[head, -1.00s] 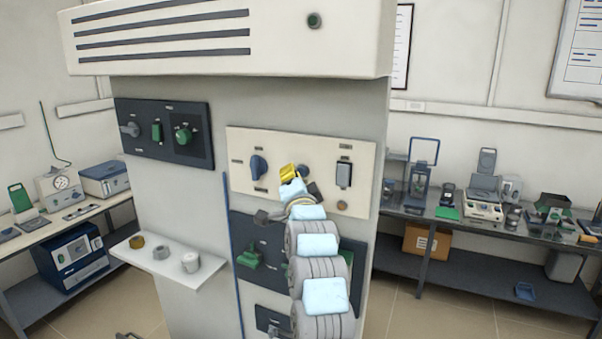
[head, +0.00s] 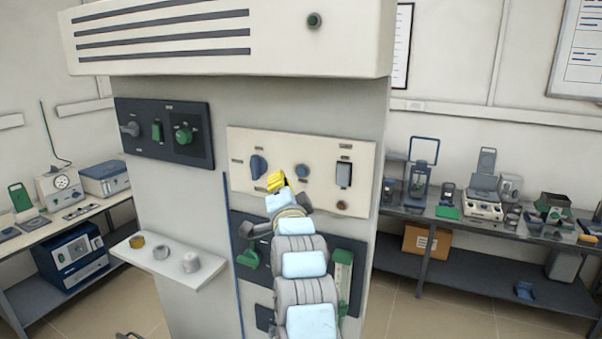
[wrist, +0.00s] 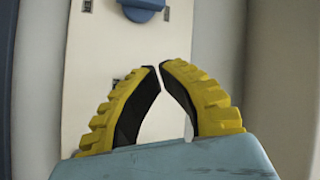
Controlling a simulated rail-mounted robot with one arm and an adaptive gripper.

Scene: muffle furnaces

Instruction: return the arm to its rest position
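My gripper (head: 276,181) is in front of the lower edge of the cream control panel (head: 322,196), just below the blue knob (head: 258,167). In the wrist view, the two yellow fingers of my gripper (wrist: 154,68) come together at the tips with only a thin gap and nothing between them. The cream panel (wrist: 95,60) lies behind them, and the blue knob (wrist: 142,10) shows at the top edge, apart from the fingertips. My arm hides part of the dark lower panel (head: 240,222).
A round blue button (head: 301,171) and a rocker switch (head: 344,174) are right of the knob. A green handle (head: 248,259) and a pale green-edged handle (head: 343,275) flank my arm. A shelf (head: 200,274) with small cups juts out at left.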

